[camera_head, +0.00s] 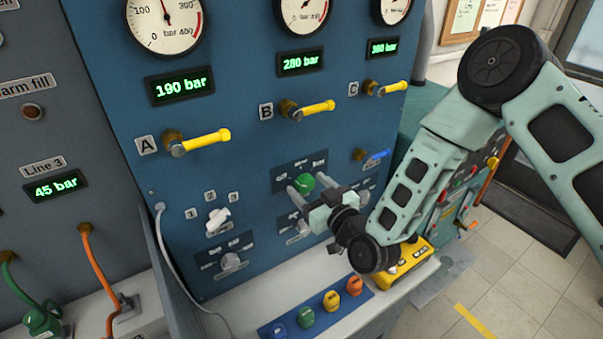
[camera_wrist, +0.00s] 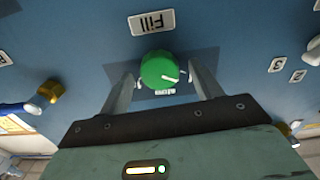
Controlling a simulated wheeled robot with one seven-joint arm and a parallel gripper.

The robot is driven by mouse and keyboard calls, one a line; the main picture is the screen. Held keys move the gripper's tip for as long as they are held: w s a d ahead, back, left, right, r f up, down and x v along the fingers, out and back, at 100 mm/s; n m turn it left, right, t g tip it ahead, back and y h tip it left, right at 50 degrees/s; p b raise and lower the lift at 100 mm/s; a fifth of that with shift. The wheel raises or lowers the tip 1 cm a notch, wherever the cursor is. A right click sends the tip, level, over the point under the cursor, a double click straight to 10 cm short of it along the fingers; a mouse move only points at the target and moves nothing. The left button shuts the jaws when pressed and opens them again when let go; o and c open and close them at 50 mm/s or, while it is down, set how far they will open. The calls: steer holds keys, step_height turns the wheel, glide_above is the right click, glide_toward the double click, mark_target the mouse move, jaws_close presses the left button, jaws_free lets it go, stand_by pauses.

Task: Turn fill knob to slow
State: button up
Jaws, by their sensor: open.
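The green fill knob (camera_head: 304,183) sits on a dark plate on the blue panel. In the wrist view the green knob (camera_wrist: 160,69) has a white pointer mark aimed toward the lower right of the picture. A "Fill" label (camera_wrist: 152,22) shows beside it, upside down in that view. My gripper (camera_head: 300,190) is open, with one finger on each side of the knob. In the wrist view the gripper (camera_wrist: 160,85) straddles the knob, with gaps visible between fingers and knob. Small position labels around the knob are too small to read, and some are partly hidden.
Yellow levers A (camera_head: 200,142), B (camera_head: 308,109) and C (camera_head: 388,88) stick out above. A white selector (camera_head: 217,220) and a grey knob (camera_head: 231,262) are to the left. A blue valve (camera_head: 374,157) is to the right. Coloured caps (camera_head: 330,300) and a yellow device (camera_head: 408,265) lie below.

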steer(key=shift+w+a, duration=0.15)
steer(key=shift+w, duration=0.05)
steer(key=c, duration=1)
steer(key=shift+f, duration=0.1)
steer(key=m+b, duration=0.2)
steer(key=b, duration=0.1)
steer(key=shift+f+m, duration=0.2)
steer(key=shift+m, duration=0.2)
steer(key=m+b, duration=0.3)
steer(key=shift+w+m+b, duration=0.1)
steer(key=shift+m+b, duration=0.2)
steer(key=m+b, duration=0.1)
steer(key=m, duration=0.1)
steer(key=m+b, duration=0.2)
steer(key=m, duration=0.1)
steer(key=shift+d+r, duration=0.1)
steer(key=shift+d, duration=0.1)
steer(key=shift+m, duration=0.3)
